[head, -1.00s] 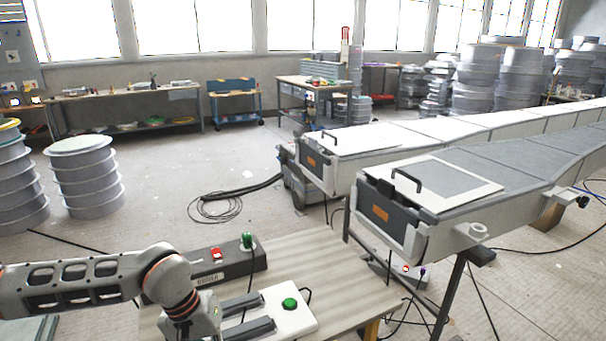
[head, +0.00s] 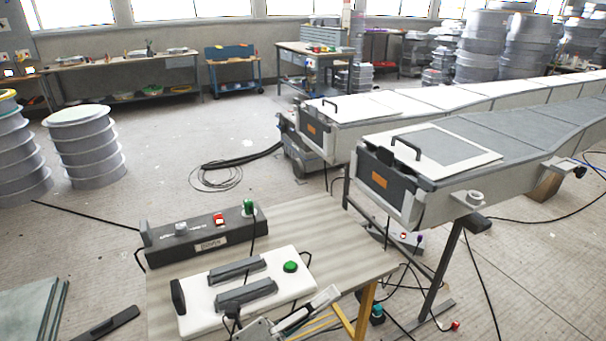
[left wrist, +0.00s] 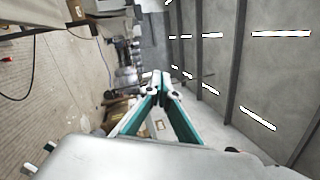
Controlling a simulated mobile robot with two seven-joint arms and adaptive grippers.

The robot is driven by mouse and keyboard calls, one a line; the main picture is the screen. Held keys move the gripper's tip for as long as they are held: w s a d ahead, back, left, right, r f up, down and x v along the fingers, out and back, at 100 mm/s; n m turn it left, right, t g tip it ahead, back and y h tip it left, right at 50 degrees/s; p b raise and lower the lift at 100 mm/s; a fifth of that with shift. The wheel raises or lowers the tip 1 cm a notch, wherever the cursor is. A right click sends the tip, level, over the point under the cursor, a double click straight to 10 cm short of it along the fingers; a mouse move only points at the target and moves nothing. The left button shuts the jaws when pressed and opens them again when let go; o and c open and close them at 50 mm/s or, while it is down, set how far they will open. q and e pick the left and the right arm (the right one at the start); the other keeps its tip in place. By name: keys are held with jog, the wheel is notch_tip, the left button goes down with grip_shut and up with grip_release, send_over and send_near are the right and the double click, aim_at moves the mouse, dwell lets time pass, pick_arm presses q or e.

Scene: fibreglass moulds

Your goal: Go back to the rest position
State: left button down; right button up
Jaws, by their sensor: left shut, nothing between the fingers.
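My left gripper (head: 328,297) shows at the bottom edge of the head view, by the front edge of the small table. Only its end part is in the picture and the rest of the arm is out of sight. In the left wrist view its teal and dark fingers (left wrist: 160,76) meet at the tips with nothing between them. That view is turned on its side, with floor on the left and ceiling lights on the right. My right gripper does not show in either view.
The small table (head: 345,262) carries a white panel (head: 207,310) with a green button and a dark control box (head: 168,247). Two long moulds (head: 440,185) on stands extend to the right. Stacked drums (head: 88,150) stand left.

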pick_arm(q)
jog(key=a+f+n+t+y, duration=0.4)
jog(key=a+f+n+y, duration=0.7)
jog(key=a+f+n, duration=0.6)
jog(key=s+a+f+n+g+y, duration=0.4)
jog(key=s+a+f+n, duration=0.3)
jog(key=s+f+n, duration=0.4)
notch_tip(320, 180, down, 3)
jog(key=shift+s+a+r+n, duration=0.15)
jog(key=shift+s+n, duration=0.25)
jog(key=shift+n, duration=0.3)
